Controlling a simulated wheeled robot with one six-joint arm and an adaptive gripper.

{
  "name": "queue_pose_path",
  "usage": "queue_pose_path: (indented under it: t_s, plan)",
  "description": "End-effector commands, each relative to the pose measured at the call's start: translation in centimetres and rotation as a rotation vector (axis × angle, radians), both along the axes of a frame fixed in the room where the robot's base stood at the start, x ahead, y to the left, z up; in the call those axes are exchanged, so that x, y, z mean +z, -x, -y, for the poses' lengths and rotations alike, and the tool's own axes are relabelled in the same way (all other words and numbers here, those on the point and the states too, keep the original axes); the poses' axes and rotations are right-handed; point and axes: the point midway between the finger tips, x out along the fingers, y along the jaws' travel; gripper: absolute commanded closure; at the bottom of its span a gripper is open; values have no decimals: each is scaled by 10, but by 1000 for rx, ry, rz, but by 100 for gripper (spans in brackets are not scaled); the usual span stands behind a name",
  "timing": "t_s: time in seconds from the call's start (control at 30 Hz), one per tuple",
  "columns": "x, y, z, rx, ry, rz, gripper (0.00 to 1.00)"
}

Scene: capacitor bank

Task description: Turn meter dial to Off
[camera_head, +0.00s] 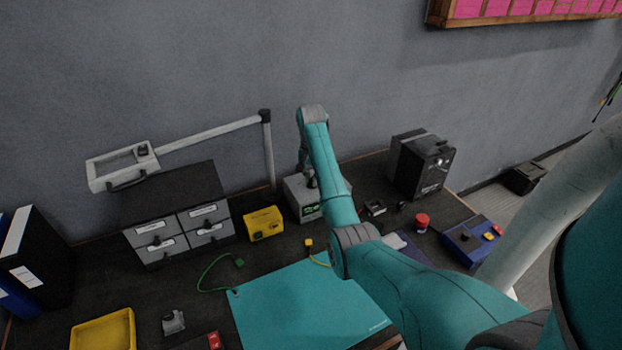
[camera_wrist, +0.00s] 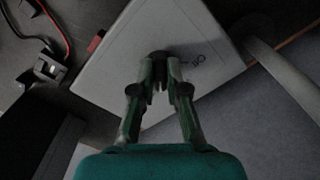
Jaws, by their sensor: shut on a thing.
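The meter (camera_head: 307,211) is a light grey box with a green patch on its front, standing at the back of the workbench. My arm comes down over it in the head view and partly covers it. In the wrist view the meter's pale top face (camera_wrist: 112,65) fills the middle. My gripper (camera_wrist: 160,82) is shut on the dark dial (camera_wrist: 161,55) on that face. The fingers hide much of the dial, so I cannot tell where it points. A small dark marking that looks like "Off" (camera_wrist: 197,60) is printed just right of the dial.
A yellow box (camera_head: 263,223) and grey drawers (camera_head: 180,232) with a lamp (camera_head: 210,133) are left of the meter. A black device (camera_head: 421,164) is to its right. A teal mat (camera_head: 300,305) lies in front. A black connector (camera_wrist: 48,67) with red wire shows in the wrist view.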

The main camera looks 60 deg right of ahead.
Motion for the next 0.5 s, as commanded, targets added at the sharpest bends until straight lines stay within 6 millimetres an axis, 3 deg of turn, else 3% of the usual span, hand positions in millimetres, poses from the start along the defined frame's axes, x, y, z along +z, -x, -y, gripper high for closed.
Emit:
queue_pose_path:
  t_s: [0.5]
  plan:
    - [0, 2, 1, 463, -1, 0, 100]
